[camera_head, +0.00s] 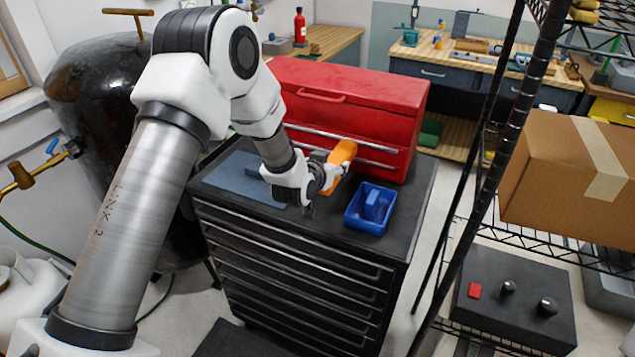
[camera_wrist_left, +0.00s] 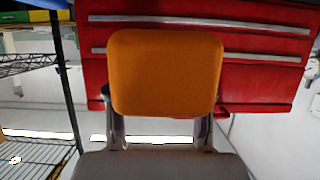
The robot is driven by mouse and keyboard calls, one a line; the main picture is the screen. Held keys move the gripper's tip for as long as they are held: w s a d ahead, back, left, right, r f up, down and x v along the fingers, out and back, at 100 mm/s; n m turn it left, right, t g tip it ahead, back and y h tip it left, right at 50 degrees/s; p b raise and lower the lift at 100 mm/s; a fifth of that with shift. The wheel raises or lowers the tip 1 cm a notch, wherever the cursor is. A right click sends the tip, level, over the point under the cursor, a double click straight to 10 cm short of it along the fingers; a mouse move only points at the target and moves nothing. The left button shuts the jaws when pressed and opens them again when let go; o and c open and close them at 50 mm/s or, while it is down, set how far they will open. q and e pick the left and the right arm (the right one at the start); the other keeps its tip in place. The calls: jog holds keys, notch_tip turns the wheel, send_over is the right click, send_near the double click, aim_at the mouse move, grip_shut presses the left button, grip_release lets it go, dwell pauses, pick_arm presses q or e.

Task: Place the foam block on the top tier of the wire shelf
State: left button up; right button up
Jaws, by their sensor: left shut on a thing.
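The orange foam block (camera_head: 342,154) is held in my left gripper (camera_head: 328,178) above the black tool cabinet, in front of the red toolbox. In the left wrist view the foam block (camera_wrist_left: 165,72) fills the middle, between the two fingers (camera_wrist_left: 160,130), which are shut on it. The black wire shelf (camera_head: 487,165) stands to the right in the head view, apart from the gripper. Its upper part is cut off by the frame's top edge. Wire tiers of a shelf (camera_wrist_left: 30,62) also show at the left of the wrist view. My right gripper is not in view.
The red toolbox (camera_head: 375,95) stands at the back of the black cabinet (camera_head: 415,215). A blue bin (camera_head: 370,208) sits on the cabinet's right side. A cardboard box (camera_head: 565,175) and a dark control box (camera_head: 515,295) are on the shelf side. A dark tank (camera_head: 95,95) stands left.

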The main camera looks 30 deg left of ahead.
pick_arm(q)
jog(key=f, duration=0.3)
jog(key=f+p, duration=0.1)
jog(key=f, duration=0.1)
jog(key=f+p, duration=0.1)
jog(key=f, duration=0.2)
jog(key=shift+s+f, duration=0.25)
jog(key=shift+f, duration=0.15)
jog(key=shift+s, duration=0.1)
